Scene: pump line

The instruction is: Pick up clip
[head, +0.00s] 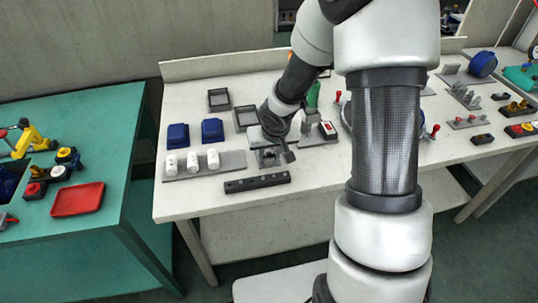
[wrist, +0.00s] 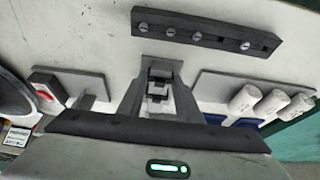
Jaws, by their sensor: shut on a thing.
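In the wrist view, a small dark clip (wrist: 160,86) sits between the two grey fingers of my gripper (wrist: 158,78), on or just above a small grey plate (wrist: 161,62). The gripper is shut on it. In the head view, my gripper (head: 277,150) reaches down to the white table beside the grey plate; the clip is too small and covered there to make out clearly.
A dark bar with several screws (head: 257,182) lies in front of my gripper. A grey plate with white cylinders (head: 228,161) is to the left, with blue boxes (head: 212,130) behind. A red-button box (head: 327,130) stands right. The table's front left is clear.

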